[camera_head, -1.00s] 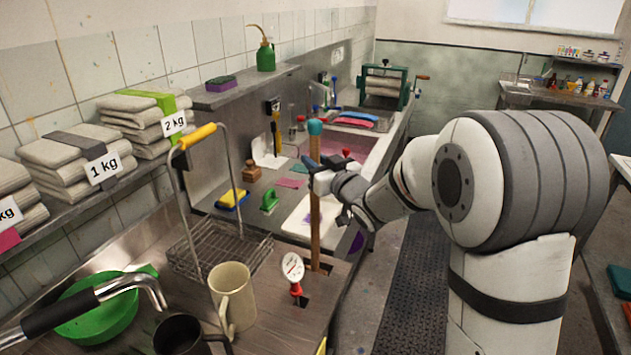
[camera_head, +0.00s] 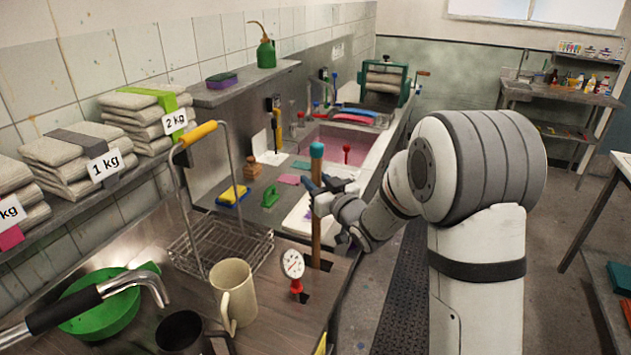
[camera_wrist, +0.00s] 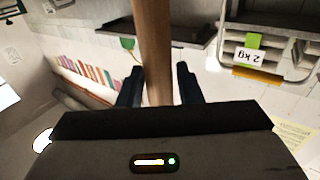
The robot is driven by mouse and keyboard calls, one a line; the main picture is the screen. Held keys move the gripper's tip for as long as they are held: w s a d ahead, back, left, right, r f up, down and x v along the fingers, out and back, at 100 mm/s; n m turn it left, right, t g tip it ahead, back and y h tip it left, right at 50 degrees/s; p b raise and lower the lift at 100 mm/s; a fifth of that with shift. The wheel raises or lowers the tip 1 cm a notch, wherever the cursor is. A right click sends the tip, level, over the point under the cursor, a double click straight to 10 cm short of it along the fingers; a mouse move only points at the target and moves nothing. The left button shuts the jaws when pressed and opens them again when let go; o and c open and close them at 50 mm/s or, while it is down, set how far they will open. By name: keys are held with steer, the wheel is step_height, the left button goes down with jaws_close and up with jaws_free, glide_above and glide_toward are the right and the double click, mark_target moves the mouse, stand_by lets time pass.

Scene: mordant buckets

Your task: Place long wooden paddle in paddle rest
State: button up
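The long wooden paddle (camera_head: 316,240) stands nearly upright, with a teal top end and a brown shaft. Its lower end meets a dark opening (camera_head: 325,264) at the wooden counter's edge, which looks like the paddle rest; how deep it sits is hidden. My gripper (camera_head: 322,190) is at the upper shaft, below the teal end.
A dial gauge (camera_head: 292,265) with a red base stands just left of the paddle. A beige jug (camera_head: 236,292) and a wire basket (camera_head: 215,250) are further left. A pink-lined sink (camera_head: 335,140) lies behind. The floor mat (camera_head: 403,290) is clear.

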steer(key=shift+o, duration=1.3)
steer(key=shift+r, duration=0.1)
steer(key=s+d+f+m+g+h+b, duration=0.1)
steer(key=s+d+m+g+h+b, duration=0.15)
steer(key=s+d+h, duration=0.45)
steer(key=s+d+f+m+g+h+b, duration=0.1)
steer(key=s+d+f+m+g+h, duration=0.2)
steer(key=s+d, duration=0.8)
steer(key=s+f+m+g+h, duration=0.1)
steer(key=s+g, duration=0.5)
steer(key=s, duration=1.1)
steer(key=shift+s+d, duration=0.4)
steer(key=shift+m, duration=0.25)
